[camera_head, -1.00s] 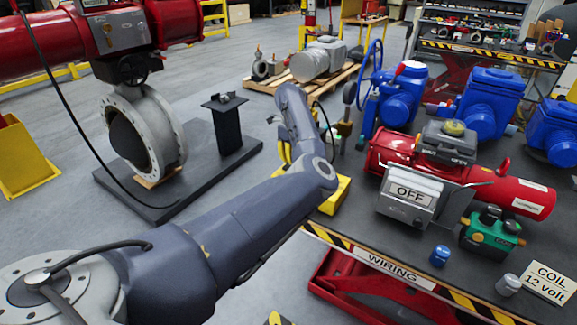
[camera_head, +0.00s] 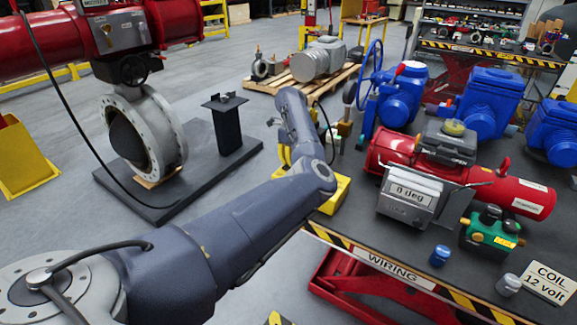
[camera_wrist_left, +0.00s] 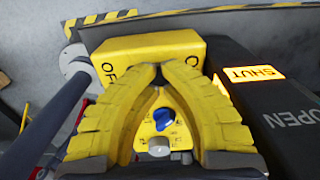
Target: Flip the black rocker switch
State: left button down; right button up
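In the left wrist view a yellow box (camera_wrist_left: 140,48) carries OFF lettering and a second, partly hidden label. My left gripper (camera_wrist_left: 161,74) has its yellow fingertips together at this box, between the two labels. A dark patch shows at the tips; I cannot tell whether it is the black rocker switch or fingertip, as the fingers cover that spot. Nothing is visibly gripped. In the head view my left arm hides most of the gripper, and a yellow box (camera_head: 338,196) shows beside it. The display box (camera_head: 409,197) reads "0 deg". My right gripper is not in view.
A black box (camera_wrist_left: 285,130) with a lit SHUT window and dark OPEN lettering stands close right of the fingers. A blue knob (camera_wrist_left: 164,119) shows between them. A red actuator (camera_head: 519,197) and green unit (camera_head: 490,234) occupy the bench at right.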

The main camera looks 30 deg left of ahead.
pick_arm(q)
jog(key=shift+f, duration=0.1)
jog(key=shift+r, duration=3.45)
